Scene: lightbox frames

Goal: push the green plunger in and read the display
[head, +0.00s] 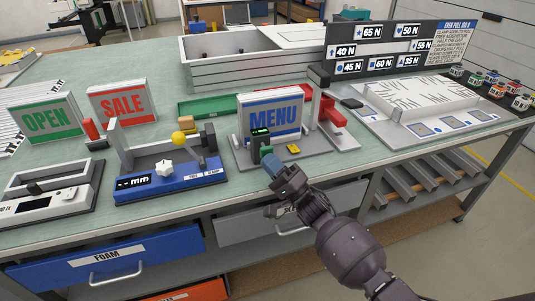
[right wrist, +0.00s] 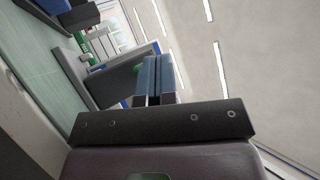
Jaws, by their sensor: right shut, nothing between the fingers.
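A small dark gauge (head: 254,146) stands on a grey stand in front of the MENU sign (head: 273,116). Its black display (head: 261,132) shows green characters too small to read. The green plunger (head: 266,151) shows just below the display, facing the front edge. My right gripper (head: 270,163) is shut and empty, with its blue-grey fingertips at or very close to the plunger. In the right wrist view a sliver of green (right wrist: 135,72) shows beside the shut fingers (right wrist: 153,78); whether they touch it I cannot tell. My left gripper is not in view.
A blue device (head: 170,180) with a mm display stands to the left. A yellow piece (head: 293,149) lies on the gauge's stand, and a red clamp-like part (head: 331,112) is to the right. Drawers (head: 105,257) are below the bench's front edge.

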